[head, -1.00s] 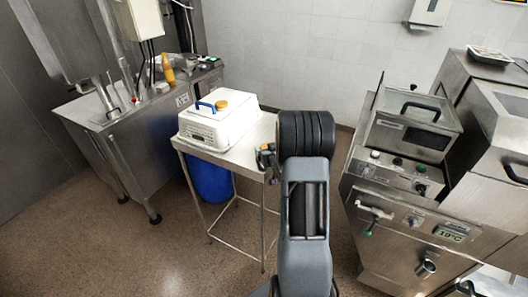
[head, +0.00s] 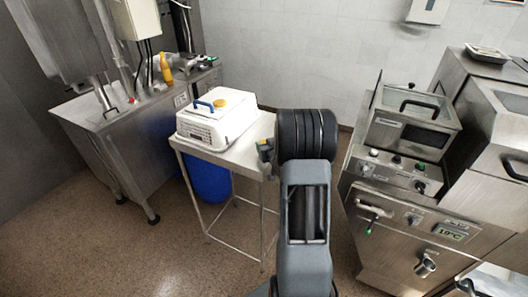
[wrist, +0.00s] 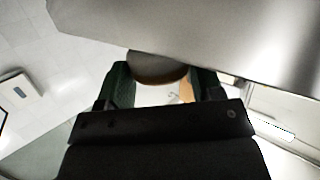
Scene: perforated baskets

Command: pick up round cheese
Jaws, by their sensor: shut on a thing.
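The round cheese (wrist: 158,66) shows in the wrist view as a brownish rounded shape between the two dark green fingers of my gripper (wrist: 160,84). My gripper is shut on it, and the fingers flank it on both sides. Part of the cheese is hidden by the gripper body.
A blue barrel (head: 209,182) is below. A steel machine (head: 410,190) stands at right, a steel counter (head: 130,140) at left. The floor in front is open.

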